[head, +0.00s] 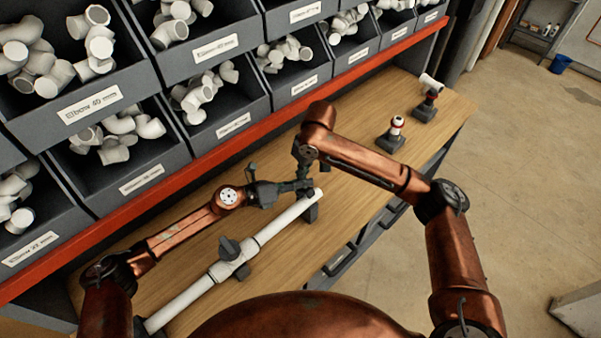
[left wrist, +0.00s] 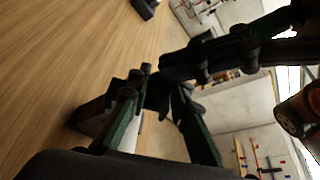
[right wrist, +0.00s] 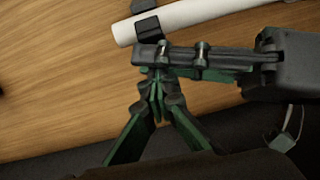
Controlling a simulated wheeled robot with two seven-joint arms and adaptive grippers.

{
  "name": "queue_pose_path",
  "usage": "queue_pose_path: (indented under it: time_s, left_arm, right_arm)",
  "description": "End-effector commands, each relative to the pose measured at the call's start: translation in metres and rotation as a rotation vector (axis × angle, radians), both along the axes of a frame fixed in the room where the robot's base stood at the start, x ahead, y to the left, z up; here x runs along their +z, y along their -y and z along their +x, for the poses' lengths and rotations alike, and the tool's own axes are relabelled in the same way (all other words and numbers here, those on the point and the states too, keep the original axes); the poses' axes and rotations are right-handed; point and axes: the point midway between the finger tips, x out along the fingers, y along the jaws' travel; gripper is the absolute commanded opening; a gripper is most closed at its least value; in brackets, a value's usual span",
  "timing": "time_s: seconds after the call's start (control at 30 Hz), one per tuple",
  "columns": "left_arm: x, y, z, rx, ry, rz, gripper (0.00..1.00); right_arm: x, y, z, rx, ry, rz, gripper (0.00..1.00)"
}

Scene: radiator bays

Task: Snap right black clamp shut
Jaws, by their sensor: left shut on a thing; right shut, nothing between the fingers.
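The right black clamp (head: 311,212) sits around the white pipe (head: 272,229) near its right end. It also shows in the right wrist view (right wrist: 148,28). The exact grip is hard to see in the left wrist view. My right gripper (head: 303,171) points down just above the left fingers. In the right wrist view, its closed, empty fingertips (right wrist: 157,95) are close against the left gripper's fingers; whether they touch is unclear. Whether the clamp is fully closed is hidden.
Another black clamp (head: 230,256) with a raised part holds the pipe's middle. Two stands with white and red fittings (head: 393,132) are at the bench's far right. Grey bins (head: 225,105) of white fittings stand behind the red rail (head: 255,127).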

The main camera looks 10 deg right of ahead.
Motion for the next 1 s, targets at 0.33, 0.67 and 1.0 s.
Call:
queue_pose_path:
  time_s: [0.33,0.67,1.0]
  left_arm:
    - [0.007,-0.005,0.009,0.021,0.01,-0.007,0.36]
    - [0.008,-0.01,0.007,0.02,0.009,-0.006,0.36]
    - [0.019,-0.053,-0.009,0.022,0.007,-0.003,0.36]
  right_arm:
    - [-0.009,0.001,-0.005,0.005,-0.022,-0.012,0.0]
    - [-0.008,0.001,-0.005,0.003,-0.02,-0.01,0.0]
    - [-0.007,0.004,-0.004,0.0,-0.017,-0.012,0.0]
